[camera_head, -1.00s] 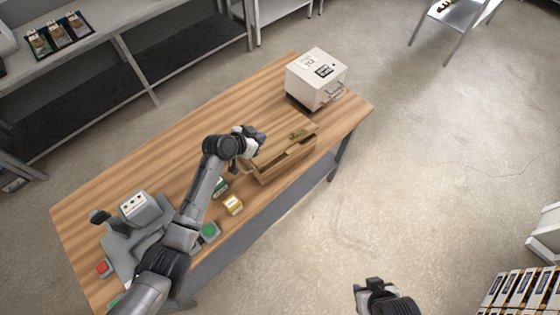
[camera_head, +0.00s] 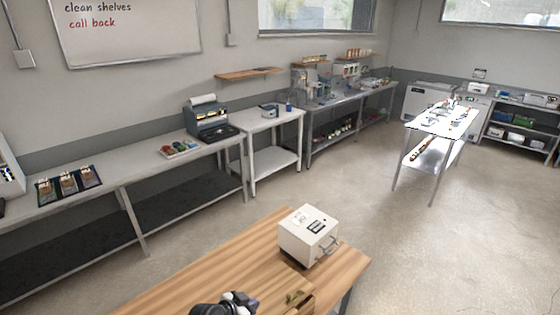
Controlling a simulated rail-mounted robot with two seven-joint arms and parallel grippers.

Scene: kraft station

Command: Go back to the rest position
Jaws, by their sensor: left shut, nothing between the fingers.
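My left gripper (camera_head: 240,301) shows at the bottom edge of the head view, dark and partly cut off by the frame. It is shut and empty, above the wooden workbench (camera_head: 222,275). My right gripper is out of view.
A white box with a handle (camera_head: 305,236) stands on the workbench's far end. Grey tables (camera_head: 110,182) line the left wall, with a dark machine (camera_head: 208,118) on one. A metal table (camera_head: 440,123) stands at the right. The floor between is open.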

